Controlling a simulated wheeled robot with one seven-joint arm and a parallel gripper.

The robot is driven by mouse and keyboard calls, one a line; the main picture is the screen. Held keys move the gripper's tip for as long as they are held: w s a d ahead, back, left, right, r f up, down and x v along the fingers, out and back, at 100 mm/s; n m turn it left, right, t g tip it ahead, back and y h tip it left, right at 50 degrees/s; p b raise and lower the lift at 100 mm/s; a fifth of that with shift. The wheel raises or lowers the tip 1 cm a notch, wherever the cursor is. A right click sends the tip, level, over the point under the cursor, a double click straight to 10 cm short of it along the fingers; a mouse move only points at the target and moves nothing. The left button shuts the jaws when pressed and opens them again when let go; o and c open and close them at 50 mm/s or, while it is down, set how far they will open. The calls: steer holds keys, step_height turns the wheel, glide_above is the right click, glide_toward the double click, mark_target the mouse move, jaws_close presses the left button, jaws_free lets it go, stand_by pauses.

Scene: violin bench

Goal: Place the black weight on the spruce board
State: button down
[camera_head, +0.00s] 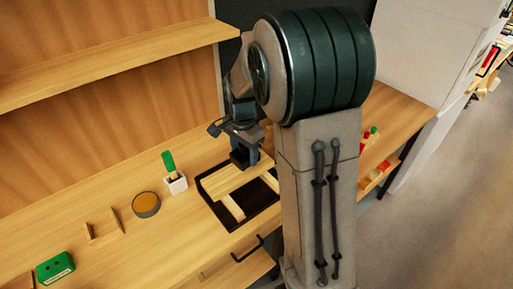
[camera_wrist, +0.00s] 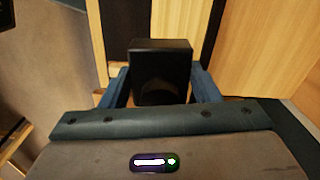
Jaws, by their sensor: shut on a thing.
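My gripper (camera_head: 247,142) is shut on the black weight (camera_head: 239,157), a dark block. In the wrist view the weight (camera_wrist: 162,68) sits upright between the two blue fingers (camera_wrist: 160,88). Pale wood also shows at the right of the wrist view. My arm hides part of the tray's right side.
Pale strips lie in the tray. A shelf (camera_head: 118,61) overhangs the bench at the back.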

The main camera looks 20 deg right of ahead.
mark_target(236, 149)
steer(key=shift+w+a+f, duration=0.4)
steer(key=shift+w+a, duration=0.05)
steer(key=shift+w, duration=0.15)
steer(key=shift+w+a+f, duration=0.35)
steer(key=shift+w+a, duration=0.05)
steer(key=shift+w, duration=0.15)
steer(key=shift+f+p, duration=0.6)
steer(key=shift+f, duration=1.4)
steer(key=shift+f, duration=0.15)
steer(key=shift+c, duration=2.3)
jaws_free()
steer(key=shift+s, duration=0.1)
